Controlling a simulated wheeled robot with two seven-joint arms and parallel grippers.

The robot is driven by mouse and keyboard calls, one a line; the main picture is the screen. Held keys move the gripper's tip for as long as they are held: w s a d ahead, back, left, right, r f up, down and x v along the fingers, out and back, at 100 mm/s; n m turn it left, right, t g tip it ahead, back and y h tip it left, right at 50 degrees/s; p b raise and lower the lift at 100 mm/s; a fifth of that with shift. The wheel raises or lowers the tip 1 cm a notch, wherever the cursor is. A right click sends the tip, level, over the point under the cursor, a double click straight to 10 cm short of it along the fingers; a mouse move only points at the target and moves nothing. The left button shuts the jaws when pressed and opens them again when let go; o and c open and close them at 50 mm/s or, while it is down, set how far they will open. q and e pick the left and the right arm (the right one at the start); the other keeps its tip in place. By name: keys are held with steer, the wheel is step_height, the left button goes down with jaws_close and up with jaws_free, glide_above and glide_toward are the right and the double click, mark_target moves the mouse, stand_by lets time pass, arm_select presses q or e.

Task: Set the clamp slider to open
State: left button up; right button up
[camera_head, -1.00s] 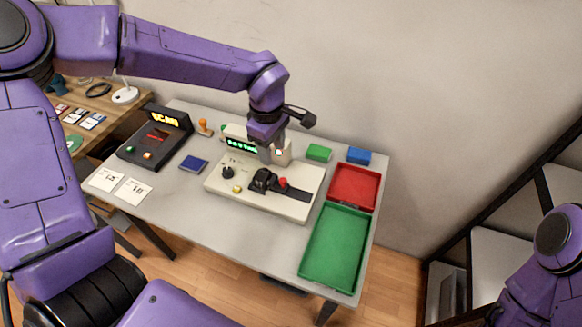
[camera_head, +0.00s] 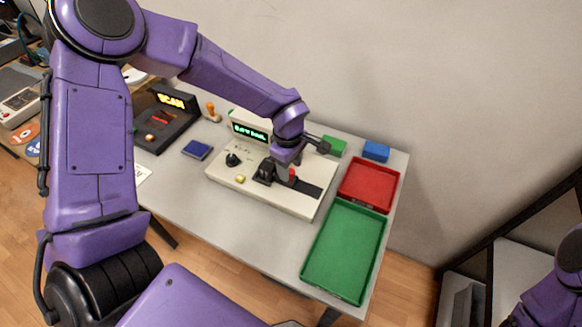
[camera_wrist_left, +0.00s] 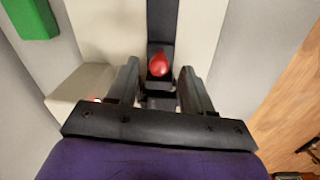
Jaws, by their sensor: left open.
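The clamp slider's red knob (camera_head: 292,174) sits on a black track (camera_head: 309,190) on the right half of the beige console (camera_head: 293,207). My left gripper (camera_head: 284,168) is above the slider and partly covers it in the head view. In the left wrist view the red knob (camera_wrist_left: 159,65) shows in the gap between the open fingers of my left gripper (camera_wrist_left: 159,78), with a finger on either side. Contact with the knob cannot be seen. A black block (camera_head: 265,172) stands at the left end of the track. My right gripper is out of view.
A red tray (camera_head: 344,196) and a green tray (camera_head: 307,268) lie right of the console. Green (camera_head: 335,146) and blue (camera_head: 376,151) blocks are behind. A scanner (camera_head: 165,118), blue pad (camera_head: 196,149) and stamp (camera_head: 212,112) are left. The console has a dial (camera_head: 232,159) and yellow button (camera_head: 240,179).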

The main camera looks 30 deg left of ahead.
mark_target(301, 187)
arm_select(q)
steer(key=shift+w+f, duration=0.15)
steer(key=shift+f, duration=0.55)
jaws_close()
steer(key=shift+d, duration=1.55)
steer(key=shift+c, duration=1.1)
jaws_free()
steer(key=shift+o, duration=1.1)
steer(key=shift+w+d, duration=0.1)
steer(key=shift+d, duration=0.05)
steer(key=shift+r, duration=0.4)
step_height(301, 187, up, 10)
steer(key=shift+s, duration=0.3)
steer(key=shift+f, duration=0.1)
